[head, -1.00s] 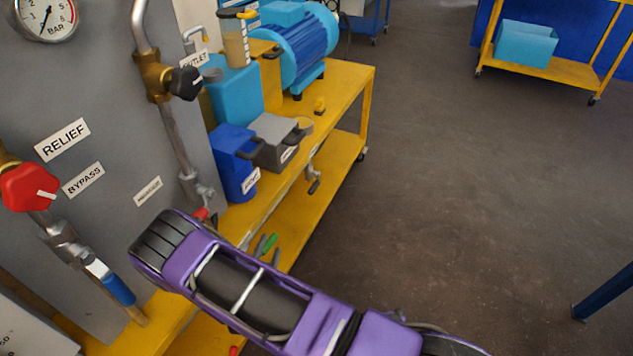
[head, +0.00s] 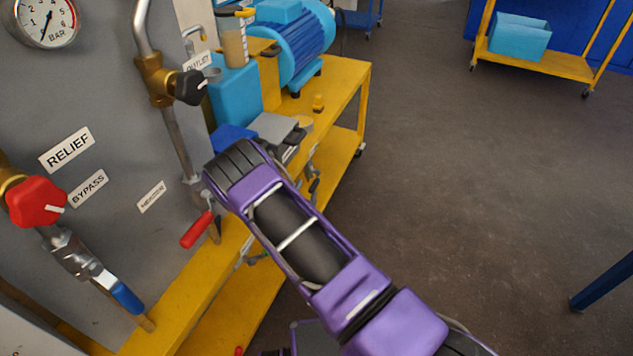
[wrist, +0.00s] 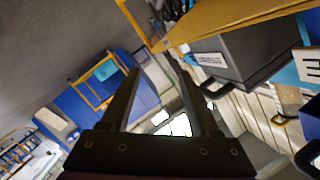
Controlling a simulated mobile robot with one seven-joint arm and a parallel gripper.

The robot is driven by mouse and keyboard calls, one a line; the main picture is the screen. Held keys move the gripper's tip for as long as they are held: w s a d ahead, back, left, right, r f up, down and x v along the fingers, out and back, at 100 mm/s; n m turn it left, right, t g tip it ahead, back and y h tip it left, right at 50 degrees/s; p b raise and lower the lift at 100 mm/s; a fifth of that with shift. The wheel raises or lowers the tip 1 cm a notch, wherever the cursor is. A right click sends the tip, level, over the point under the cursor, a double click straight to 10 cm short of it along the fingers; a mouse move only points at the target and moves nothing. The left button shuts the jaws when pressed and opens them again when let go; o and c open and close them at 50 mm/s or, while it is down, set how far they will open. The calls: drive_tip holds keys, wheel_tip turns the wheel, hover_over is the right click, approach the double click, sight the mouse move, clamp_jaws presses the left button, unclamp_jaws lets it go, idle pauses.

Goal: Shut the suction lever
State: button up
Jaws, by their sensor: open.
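A red-handled lever (head: 197,230) hangs low on the pipe at the right edge of the grey panel, its grip slanting down to the left. A small label (head: 151,196) beside it is too blurred to read. A blue-handled lever (head: 120,290) sits on the lower left pipe, below the BYPASS label. I cannot tell for certain which one is the suction lever. The end of my purple arm is to the right of the red lever, apart from it. In the wrist view my gripper (wrist: 155,76) is open and empty; neither lever shows there.
A red knob (head: 36,201) and a black knob (head: 188,87) stick out from the pipes. Blue and grey containers (head: 280,128) and a blue motor (head: 292,42) stand on the yellow bench (head: 340,85).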

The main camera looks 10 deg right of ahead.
drive_tip(key=shift+n, duration=0.3)
drive_tip(key=shift+w+d+r, duration=0.35)
drive_tip(key=shift+w+d, duration=0.2)
drive_tip(key=shift+d, duration=0.25)
drive_tip(key=shift+w+d+r, duration=0.3)
drive_tip(key=shift+w+d, duration=0.25)
drive_tip(key=shift+d, duration=0.2)
drive_tip(key=shift+c, duration=0.2)
